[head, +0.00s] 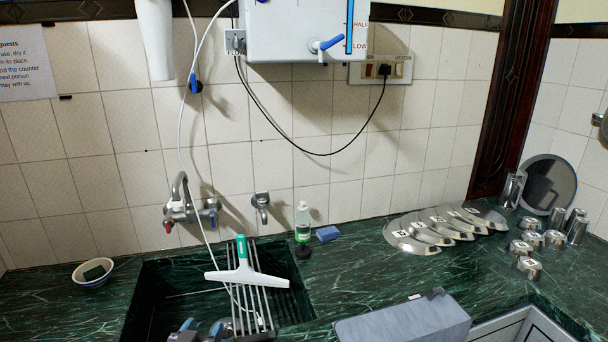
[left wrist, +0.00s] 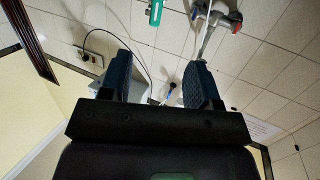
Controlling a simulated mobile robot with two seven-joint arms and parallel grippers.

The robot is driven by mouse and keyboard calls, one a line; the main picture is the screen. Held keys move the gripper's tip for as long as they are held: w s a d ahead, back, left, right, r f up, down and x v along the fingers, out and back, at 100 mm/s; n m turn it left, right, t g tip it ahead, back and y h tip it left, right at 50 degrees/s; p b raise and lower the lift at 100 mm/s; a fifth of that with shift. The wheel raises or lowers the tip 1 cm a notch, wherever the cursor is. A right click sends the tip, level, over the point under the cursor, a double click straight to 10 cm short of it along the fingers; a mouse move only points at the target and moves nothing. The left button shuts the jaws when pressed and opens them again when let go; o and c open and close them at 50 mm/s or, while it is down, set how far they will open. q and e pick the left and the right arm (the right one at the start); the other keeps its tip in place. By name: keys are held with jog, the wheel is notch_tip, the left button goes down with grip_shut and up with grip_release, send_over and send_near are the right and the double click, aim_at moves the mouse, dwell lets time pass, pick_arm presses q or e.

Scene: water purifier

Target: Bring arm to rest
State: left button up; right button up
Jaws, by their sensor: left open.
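My left gripper (head: 203,327) shows at the bottom edge of the head view, low over the front of the sink, with only its blue finger ends in the picture. In the left wrist view its two dark blue fingers (left wrist: 160,75) stand wide apart with nothing between them. The rest of my left arm is hidden below the head view. My right gripper is in neither view.
A white squeegee (head: 247,278) with a green handle is by the metal rack (head: 267,318) over the dark green sink (head: 143,300). A tap (head: 180,210) is behind. A soap bottle (head: 303,222), blue sponge (head: 327,233), bowl (head: 92,280) and steel plates (head: 412,236) stand on the counter.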

pick_arm(q)
jog(key=s+a+f+g, duration=0.1)
jog(key=s+f, duration=0.3)
jog(key=s, duration=0.4)
jog(key=s+a+f+g+y, duration=0.1)
jog(key=s+a+f+g, duration=0.1)
jog(key=s, duration=0.6)
jog(key=s+a+f+g+y, duration=0.1)
jog(key=s+a+f, duration=0.2)
jog(key=s+f, duration=0.3)
jog(key=shift+s+g, duration=0.3)
jog(key=shift+s, duration=0.6)
